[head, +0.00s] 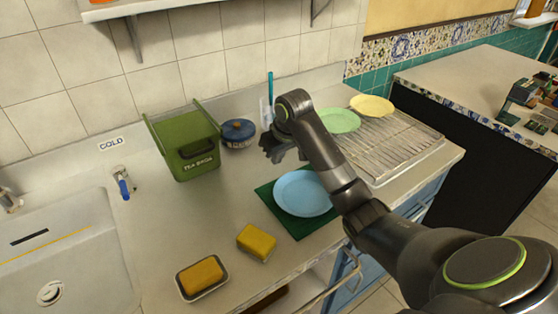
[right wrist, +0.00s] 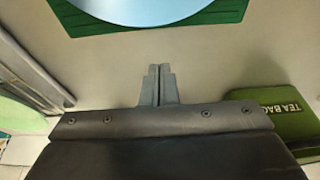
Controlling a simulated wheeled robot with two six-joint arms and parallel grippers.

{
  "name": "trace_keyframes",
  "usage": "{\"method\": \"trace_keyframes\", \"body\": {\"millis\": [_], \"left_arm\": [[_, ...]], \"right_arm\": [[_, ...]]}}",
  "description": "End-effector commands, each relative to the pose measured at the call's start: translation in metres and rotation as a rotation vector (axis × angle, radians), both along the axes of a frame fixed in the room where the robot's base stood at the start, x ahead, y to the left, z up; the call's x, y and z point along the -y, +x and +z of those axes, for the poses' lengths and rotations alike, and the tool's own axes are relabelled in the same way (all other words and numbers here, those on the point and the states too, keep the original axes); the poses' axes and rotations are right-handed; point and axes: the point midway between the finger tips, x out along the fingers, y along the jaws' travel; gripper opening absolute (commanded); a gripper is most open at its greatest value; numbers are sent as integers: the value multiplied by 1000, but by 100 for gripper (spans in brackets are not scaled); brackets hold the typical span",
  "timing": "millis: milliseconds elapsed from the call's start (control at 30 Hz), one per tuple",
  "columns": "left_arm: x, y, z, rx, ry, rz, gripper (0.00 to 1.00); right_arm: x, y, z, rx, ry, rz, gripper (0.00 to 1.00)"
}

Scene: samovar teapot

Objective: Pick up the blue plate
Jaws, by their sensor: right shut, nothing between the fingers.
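The light blue plate (head: 301,195) lies on a dark green mat (head: 268,190) near the counter's front edge. My right arm partly covers the mat's right side. In the right wrist view, the blue plate (right wrist: 140,8) and green mat (right wrist: 70,18) show at the top, cut off by the frame. My right gripper (head: 274,152) is above the counter, behind the plate and apart from it. In the right wrist view its fingers (right wrist: 158,85) are closed together and empty. My left gripper is not in view.
A green tea bag box (head: 190,150) and a blue pot (head: 238,134) stand left of my right gripper. Green (head: 340,120) and yellow (head: 372,105) plates rest by the drainboard (head: 400,148). Yellow sponges (head: 257,241) lie at the front, one in a dish. A sink (head: 70,250) is left.

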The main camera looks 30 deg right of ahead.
Motion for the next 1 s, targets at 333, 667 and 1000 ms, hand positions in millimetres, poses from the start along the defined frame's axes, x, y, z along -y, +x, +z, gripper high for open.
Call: {"method": "trace_keyframes", "body": {"millis": [333,667,1000], "left_arm": [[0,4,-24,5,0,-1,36],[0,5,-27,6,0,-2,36],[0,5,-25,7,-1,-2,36]], "right_arm": [[2,-21,-11,2,-2,0,0],[3,-37,-9,1,-1,1,0],[5,-38,-8,-1,-1,0,0]]}}
